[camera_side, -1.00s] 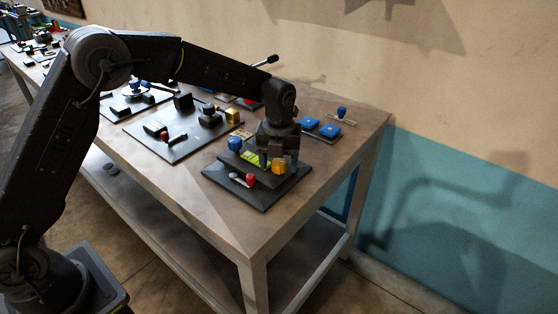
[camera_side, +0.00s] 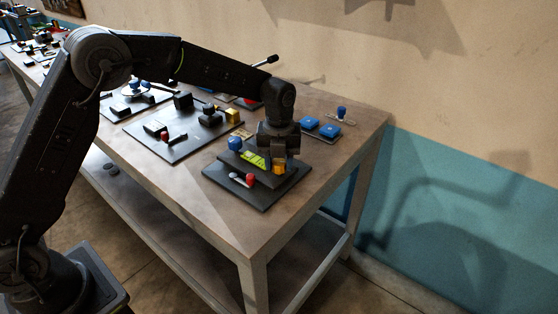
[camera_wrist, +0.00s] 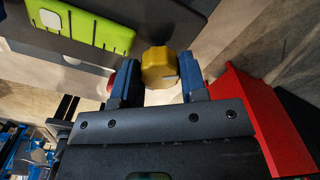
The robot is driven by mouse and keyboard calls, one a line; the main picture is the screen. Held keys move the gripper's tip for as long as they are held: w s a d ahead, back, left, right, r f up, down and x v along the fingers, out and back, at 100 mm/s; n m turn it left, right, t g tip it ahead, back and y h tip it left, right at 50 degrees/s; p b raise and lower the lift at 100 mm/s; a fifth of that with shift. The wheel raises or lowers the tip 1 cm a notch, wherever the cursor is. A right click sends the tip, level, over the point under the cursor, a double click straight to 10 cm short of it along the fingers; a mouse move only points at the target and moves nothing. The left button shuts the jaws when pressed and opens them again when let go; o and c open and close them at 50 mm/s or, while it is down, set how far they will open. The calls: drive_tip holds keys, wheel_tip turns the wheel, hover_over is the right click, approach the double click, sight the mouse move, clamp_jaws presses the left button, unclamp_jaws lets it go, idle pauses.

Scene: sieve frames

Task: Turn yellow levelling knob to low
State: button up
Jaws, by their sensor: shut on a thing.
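The yellow levelling knob (camera_side: 279,169) sits on the right part of the dark panel (camera_side: 240,191) near the table's right end. My gripper (camera_side: 280,155) is over the knob, pointing down, and hides part of it in the side view. In the wrist view the yellow knob (camera_wrist: 160,68) lies between the two blue-padded fingers of my gripper (camera_wrist: 158,82), which are shut on it. A small pale mark shows at the knob's right edge. I cannot read any low mark.
The same panel has a blue knob (camera_side: 235,143), a green strip (camera_side: 253,159) and a red-tipped lever (camera_side: 249,180). Another dark panel (camera_side: 176,146) stands to the left. Blue buttons (camera_side: 329,131) lie behind right. The table's front right corner is clear.

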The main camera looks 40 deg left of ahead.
drive_tip(key=n, duration=1.1)
drive_tip(key=shift+n, duration=0.3)
drive_tip(key=n, duration=1.1)
drive_tip(key=shift+n, duration=0.4)
drive_tip(key=n, duration=1.1)
drive_tip(key=shift+n, duration=0.4)
drive_tip(key=n, duration=1.1)
drive_tip(key=shift+n, duration=0.4)
